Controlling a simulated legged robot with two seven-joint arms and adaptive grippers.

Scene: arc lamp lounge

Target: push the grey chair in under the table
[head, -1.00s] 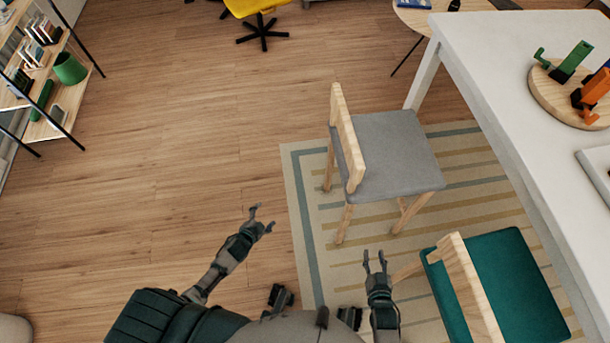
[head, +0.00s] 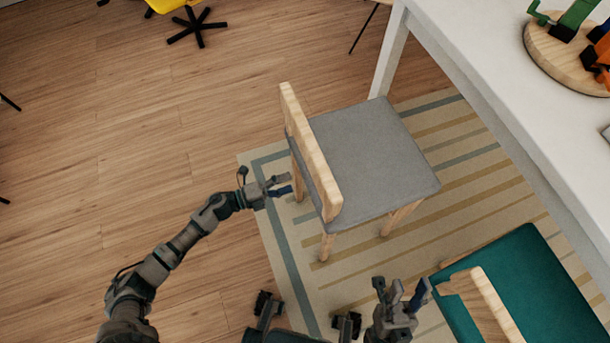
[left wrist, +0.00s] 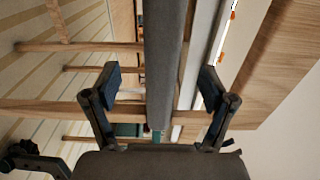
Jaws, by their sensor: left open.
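The grey chair (head: 370,150) stands on the striped rug, its wooden backrest (head: 312,150) toward me and its seat toward the white table (head: 470,80). A gap shows between seat and table. My left gripper (head: 282,187) is open, low beside the outer side of the backrest, near the chair's legs; I cannot tell if it touches. In the left wrist view, the open fingers (left wrist: 159,84) frame the grey seat edge (left wrist: 165,50), with wooden legs (left wrist: 85,105) to the left. My right gripper (head: 403,290) is open and empty, in front of the chair.
A teal chair (head: 530,280) stands at the lower right, close to my right gripper. A wooden round board (head: 560,60) with green and orange items is on the table. A yellow chair (head: 165,5) is far back.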

